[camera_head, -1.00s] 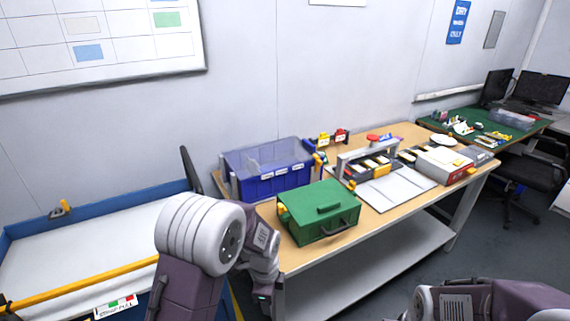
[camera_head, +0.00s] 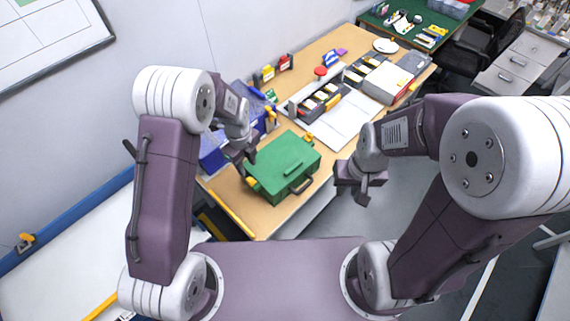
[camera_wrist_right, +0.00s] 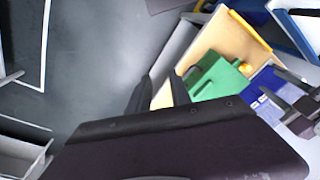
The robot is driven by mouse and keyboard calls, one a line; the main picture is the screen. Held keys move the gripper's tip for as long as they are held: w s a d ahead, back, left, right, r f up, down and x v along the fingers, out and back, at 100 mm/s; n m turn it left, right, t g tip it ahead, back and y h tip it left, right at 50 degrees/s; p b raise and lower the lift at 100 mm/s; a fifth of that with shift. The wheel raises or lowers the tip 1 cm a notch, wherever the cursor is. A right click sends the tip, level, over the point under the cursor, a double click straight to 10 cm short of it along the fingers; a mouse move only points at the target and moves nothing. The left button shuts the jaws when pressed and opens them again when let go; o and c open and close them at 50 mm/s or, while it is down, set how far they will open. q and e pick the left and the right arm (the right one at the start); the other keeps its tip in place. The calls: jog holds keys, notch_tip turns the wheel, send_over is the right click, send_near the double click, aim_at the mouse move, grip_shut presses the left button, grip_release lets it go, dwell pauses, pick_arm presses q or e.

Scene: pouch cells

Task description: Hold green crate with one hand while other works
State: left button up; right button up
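The green crate (camera_head: 284,165), a lidded box with a dark front handle, sits on the front edge of the wooden table. It also shows in the right wrist view (camera_wrist_right: 219,80). My left gripper (camera_head: 247,169) is down beside the crate's left end, very close to it; whether it touches is unclear. Its fingers are too small and dark to tell open from shut. My right gripper (camera_head: 357,194) hangs in the air to the right of the crate, clear of the table. Its two dark fingers (camera_wrist_right: 160,92) stand apart with nothing between them.
A blue bin (camera_head: 213,152) stands behind my left arm. Black trays with pale cells (camera_head: 318,103), a white board (camera_head: 343,118) and a white box (camera_head: 387,82) lie beyond the crate. The wooden table (camera_head: 243,210) has some bare room at its near left corner.

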jog(key=m, duration=0.1)
jog(key=m+g, duration=0.1)
jog(key=m, duration=0.7)
send_over(305, 185)
notch_tip(305, 185, down, 20)
jog(key=shift+r, duration=0.2)
jog(key=shift+s+f, duration=0.15)
jog(key=shift+s, duration=0.05)
pick_arm(q)
jog(key=shift+w+a+f, duration=0.15)
jog(key=shift+w, duration=0.2)
pick_arm(e)
notch_tip(305, 185, down, 9)
jog(key=shift+w+r, duration=0.1)
grip_shut()
